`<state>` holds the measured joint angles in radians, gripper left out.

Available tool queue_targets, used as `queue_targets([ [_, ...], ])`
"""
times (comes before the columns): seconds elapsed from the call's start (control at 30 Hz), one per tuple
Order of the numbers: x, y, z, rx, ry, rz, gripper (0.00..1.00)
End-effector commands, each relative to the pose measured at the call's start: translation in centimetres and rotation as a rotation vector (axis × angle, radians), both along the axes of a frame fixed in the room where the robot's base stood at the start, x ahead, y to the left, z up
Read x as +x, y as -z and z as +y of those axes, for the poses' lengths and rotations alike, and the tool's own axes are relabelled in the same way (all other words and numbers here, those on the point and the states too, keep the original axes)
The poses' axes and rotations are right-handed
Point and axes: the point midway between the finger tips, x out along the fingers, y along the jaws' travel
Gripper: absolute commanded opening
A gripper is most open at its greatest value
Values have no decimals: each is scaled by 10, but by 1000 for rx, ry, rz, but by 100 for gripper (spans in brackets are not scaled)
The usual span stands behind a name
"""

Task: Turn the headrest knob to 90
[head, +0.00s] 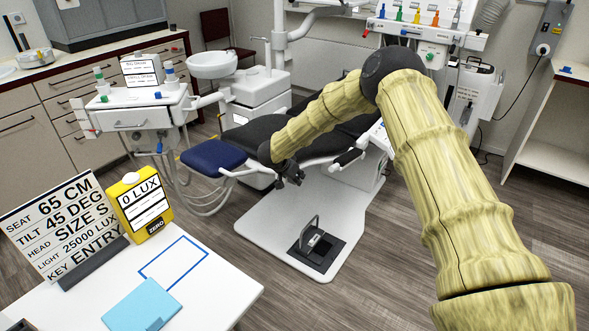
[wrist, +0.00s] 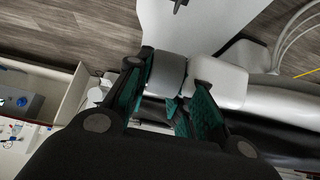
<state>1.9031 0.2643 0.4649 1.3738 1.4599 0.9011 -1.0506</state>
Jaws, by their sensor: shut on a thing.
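My gripper (head: 288,175) is low beside the dental chair (head: 250,135), to the right of its blue pad (head: 210,156). In the wrist view my gripper (wrist: 167,82) has its teal-padded fingers closed around a grey cylindrical knob (wrist: 168,70). The knob sits against a rounded white housing (wrist: 220,80). The left finger lies along the knob's left side, and the right finger is by the housing side. No dial marks or numbers on the knob are readable. In the head view my arm and gripper hide the knob.
A pedal (head: 310,241) stands on the white base plate (head: 275,228) below. A white table (head: 215,285) at the front left holds a settings sign (head: 60,222), a yellow lux meter (head: 142,208) and a light blue folder (head: 141,306). An instrument unit (head: 130,107) stands left. The floor at right is clear.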

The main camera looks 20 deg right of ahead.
Motion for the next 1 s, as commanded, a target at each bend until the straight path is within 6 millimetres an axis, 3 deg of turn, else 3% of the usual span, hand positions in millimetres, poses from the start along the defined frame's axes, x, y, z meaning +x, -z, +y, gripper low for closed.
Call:
queue_targets([
  [0.6, -1, 7, -4, 312, 6, 247, 0],
  [1.0, -1, 8, -4, 405, 4, 323, 0],
])
